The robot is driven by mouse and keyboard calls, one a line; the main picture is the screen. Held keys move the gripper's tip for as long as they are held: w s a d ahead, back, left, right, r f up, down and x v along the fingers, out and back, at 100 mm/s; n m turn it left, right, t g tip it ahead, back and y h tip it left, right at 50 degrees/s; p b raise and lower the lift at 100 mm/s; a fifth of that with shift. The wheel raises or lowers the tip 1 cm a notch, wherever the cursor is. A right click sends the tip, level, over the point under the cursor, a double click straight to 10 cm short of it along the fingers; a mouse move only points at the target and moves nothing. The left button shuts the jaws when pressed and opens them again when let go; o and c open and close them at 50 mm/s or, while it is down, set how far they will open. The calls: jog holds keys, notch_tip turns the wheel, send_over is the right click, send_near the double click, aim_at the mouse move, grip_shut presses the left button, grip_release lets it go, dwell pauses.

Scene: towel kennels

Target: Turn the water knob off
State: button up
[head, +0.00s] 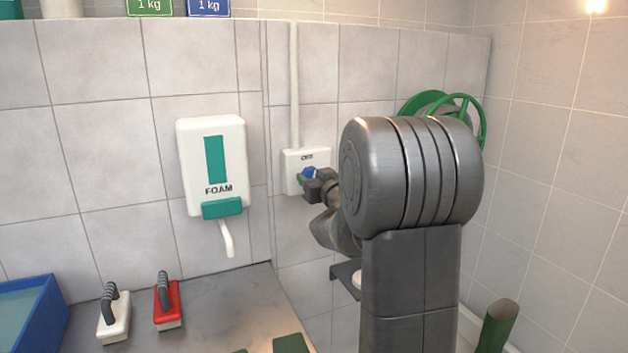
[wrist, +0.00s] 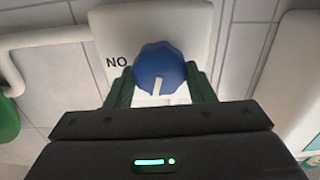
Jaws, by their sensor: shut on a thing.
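The blue water knob (wrist: 160,66) sits on a white wall plate (wrist: 195,22) and shows a pale pointer line on its front. In the wrist view, which looks upside down, the letters "NO" stand beside it and the pointer line runs toward the bottom. My gripper (wrist: 160,90) has its green fingers on both sides of the knob, shut on it. In the head view the blue knob (head: 309,173) shows on the plate (head: 292,186) below small lettering, with my gripper (head: 304,180) at it. My arm hides part of the plate's right side.
A green hose reel (head: 481,125) is on the wall behind my arm. A white pipe (head: 294,85) runs up from the plate. A foam dispenser (head: 185,160) hangs to the left. A white brush (head: 114,325), a red brush (head: 168,312) and a blue basin (head: 50,315) are lower left.

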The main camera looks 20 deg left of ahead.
jog(key=shift+n+b, duration=1.35)
jog(key=shift+n, duration=0.15)
jog(key=o, duration=1)
jog(key=shift+c, duration=0.2)
jog(key=v, duration=1.4)
jog(key=shift+a, duration=0.2)
